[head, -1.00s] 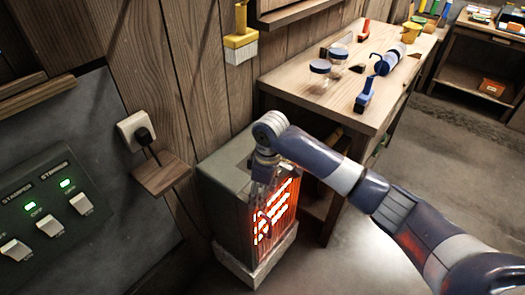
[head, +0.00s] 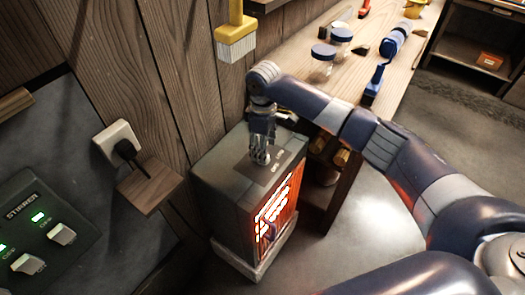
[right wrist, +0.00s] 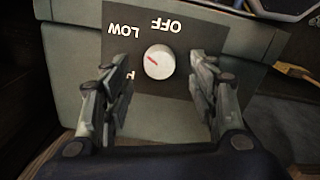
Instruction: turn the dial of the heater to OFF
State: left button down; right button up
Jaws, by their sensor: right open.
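The heater (head: 222,178) is a grey-green box with glowing orange bars (head: 275,208) on its front, standing on a pale base against the wooden wall. My right gripper (head: 260,158) points down just over its top. In the right wrist view, the white round dial (right wrist: 160,64) sits on a dark plate (right wrist: 205,30) with OFF, LOW and a partly hidden H label. Its red mark points up-left, towards LOW. My right gripper (right wrist: 159,80) is open, its fingers on either side of the dial; I cannot tell if they touch it. My left gripper is out of view.
A wooden bench (head: 345,80) with jars and tools stands right of the heater. A brush (head: 236,40) hangs on the wall behind. A plugged socket (head: 118,145), small shelf (head: 150,188) and switch panel (head: 35,235) are at left. The floor in front is clear.

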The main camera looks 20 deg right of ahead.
notch_tip(320, 180, down, 3)
jog(key=shift+r, duration=0.2)
jog(key=shift+f, duration=0.6)
jog(key=c, duration=0.9)
jog(key=shift+c, duration=0.9)
jog(key=shift+r+m+p, duration=0.2)
jog(key=shift+m+p, duration=0.2)
jog(key=shift+p, duration=0.4)
jog(key=m+p, duration=0.5)
jog(key=p, duration=0.2)
jog(key=shift+a+r+m, duration=0.1)
jog(key=shift+m, duration=0.2)
jog(key=m+p, duration=0.2)
jog(key=shift+m, duration=0.3)
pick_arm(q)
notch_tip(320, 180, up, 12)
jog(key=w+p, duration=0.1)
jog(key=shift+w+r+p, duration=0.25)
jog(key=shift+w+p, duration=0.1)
pick_arm(e)
jog(key=shift+f+m, duration=0.2)
jog(key=shift+m, duration=1.2)
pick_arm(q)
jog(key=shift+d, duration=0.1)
